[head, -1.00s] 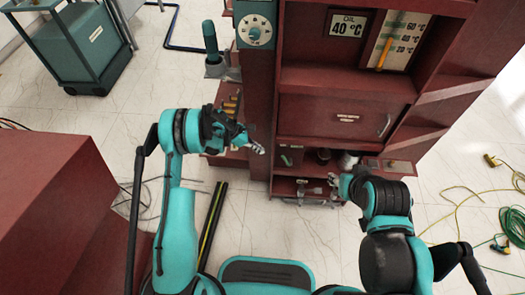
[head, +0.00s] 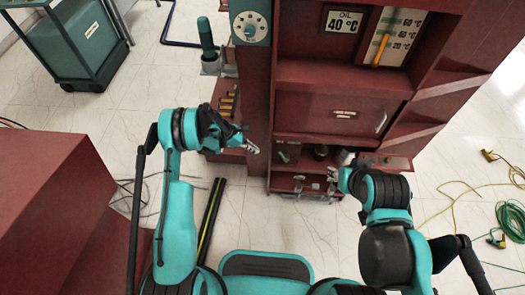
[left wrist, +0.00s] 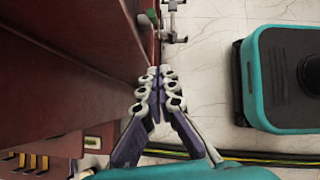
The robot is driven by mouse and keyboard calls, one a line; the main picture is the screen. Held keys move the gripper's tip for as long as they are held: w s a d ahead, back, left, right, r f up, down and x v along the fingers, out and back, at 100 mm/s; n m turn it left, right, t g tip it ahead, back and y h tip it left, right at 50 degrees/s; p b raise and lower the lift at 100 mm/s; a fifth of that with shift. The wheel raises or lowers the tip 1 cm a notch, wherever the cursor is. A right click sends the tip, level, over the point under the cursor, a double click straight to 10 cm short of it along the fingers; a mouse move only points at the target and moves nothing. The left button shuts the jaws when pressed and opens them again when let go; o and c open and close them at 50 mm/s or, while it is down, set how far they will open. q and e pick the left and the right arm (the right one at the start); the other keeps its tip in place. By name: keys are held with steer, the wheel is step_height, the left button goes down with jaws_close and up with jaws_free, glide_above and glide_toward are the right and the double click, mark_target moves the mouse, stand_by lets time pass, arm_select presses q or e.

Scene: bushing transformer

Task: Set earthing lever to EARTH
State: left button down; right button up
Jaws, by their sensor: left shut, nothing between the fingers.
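A small green lever-like piece (head: 283,157) sits on a dark panel in the low bay of the red cabinet (head: 340,117). It may be the earthing lever; no EARTH marking is readable. My left gripper (head: 253,148) is in front of the cabinet's left post, left of the green piece and apart from it. In the left wrist view its fingers (left wrist: 155,85) are together and empty, beside a dark red cabinet face. My right gripper (head: 334,176) is at the right of the low bay, partly covered by its own wrist; its finger state is unclear.
A teal dial plate (head: 250,27) is on the cabinet's post, with an oil temperature display (head: 343,20) to the right. A red box (head: 50,190) stands left and a teal cart (head: 75,45) upper left. Cables (head: 511,220) lie right; a black-yellow strip (head: 211,218) lies on the floor.

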arm_select(q)
steer(key=d+f+b, duration=0.1)
steer(key=d, duration=0.2)
steer(key=d+f+b, duration=0.2)
steer(key=d, duration=0.1)
steer(key=w+d+f+b, duration=0.1)
steer(key=d+f, duration=0.1)
steer(key=d, duration=0.1)
steer(key=shift+w, duration=0.1)
steer(key=shift+d, duration=0.1)
